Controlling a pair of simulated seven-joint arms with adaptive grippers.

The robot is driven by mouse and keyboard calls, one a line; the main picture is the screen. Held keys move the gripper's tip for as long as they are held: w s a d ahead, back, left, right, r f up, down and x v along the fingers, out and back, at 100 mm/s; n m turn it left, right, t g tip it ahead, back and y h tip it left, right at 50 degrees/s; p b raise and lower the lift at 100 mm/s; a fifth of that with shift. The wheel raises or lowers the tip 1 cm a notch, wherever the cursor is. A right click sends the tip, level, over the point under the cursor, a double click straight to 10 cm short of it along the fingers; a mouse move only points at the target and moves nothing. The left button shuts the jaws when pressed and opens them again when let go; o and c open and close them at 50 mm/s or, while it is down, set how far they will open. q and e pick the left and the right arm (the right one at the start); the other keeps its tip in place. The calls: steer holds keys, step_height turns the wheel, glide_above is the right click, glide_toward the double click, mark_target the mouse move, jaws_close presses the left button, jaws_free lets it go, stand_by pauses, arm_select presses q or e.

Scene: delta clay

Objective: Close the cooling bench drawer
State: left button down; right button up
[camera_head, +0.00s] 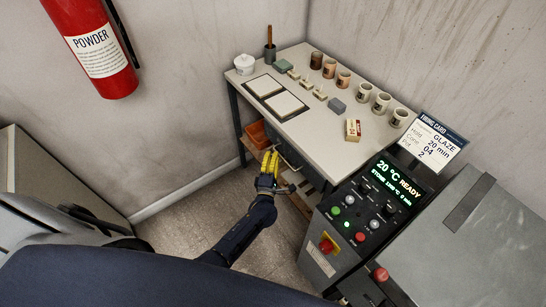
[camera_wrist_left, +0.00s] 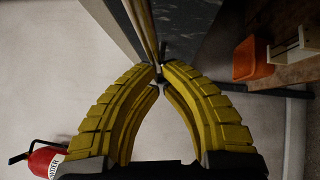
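The cooling bench (camera_head: 330,140) has a pale top and dark legs. A dark grey drawer front (camera_head: 290,155) shows under its front edge, partly hidden by my gripper; how far it stands out is hard to tell. My left gripper (camera_head: 268,158), with yellow fingers, is in front of the bench near the drawer. In the left wrist view its fingertips (camera_wrist_left: 161,74) come together, with nothing clearly held between them. A pale edge with a dark panel beside it lies just beyond the tips. My right gripper is in neither view.
An orange bin (camera_head: 258,134) sits on the lower wooden shelf. Mugs, tiles and small blocks stand on the bench top. A control panel (camera_head: 373,212) stands close at the right. A fire extinguisher (camera_head: 92,45) hangs at the left; the floor (camera_head: 190,215) between is clear.

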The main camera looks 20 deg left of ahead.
arm_select(q)
steer(key=a+v, duration=0.2)
steer(key=v, duration=1.1)
steer(key=s+d+f+m+g+h, duration=0.1)
steer(key=s+f+m+g+h, duration=0.2)
steer(key=f+m, duration=0.45)
steer(key=s+d+f+m+g+h, duration=0.1)
steer(key=s+f+m+g, duration=0.2)
steer(key=s+f+m, duration=0.5)
steer(key=s+d+f+m+g+h, duration=0.1)
steer(key=s+f+m+g+h, duration=0.15)
steer(key=f, duration=0.85)
steer(key=s+a+f+m+g+y, duration=0.1)
steer(key=s+f, duration=0.4)
steer(key=s, duration=0.5)
steer(key=s+a+f+m+g, duration=0.3)
steer(key=s+a+f+g, duration=0.1)
steer(key=s, duration=0.7)
steer(key=s+a+f+m+g+y, duration=0.1)
steer(key=s+a+f+m+g, duration=0.1)
steer(key=s+f, duration=0.4)
steer(key=s+m+g, duration=0.1)
steer(key=s+g, duration=0.1)
steer(key=s, duration=0.3)
steer(key=shift+s+a+f+y, duration=0.15)
steer(key=shift+s+a+y, duration=0.1)
steer(key=shift+y, duration=0.1)
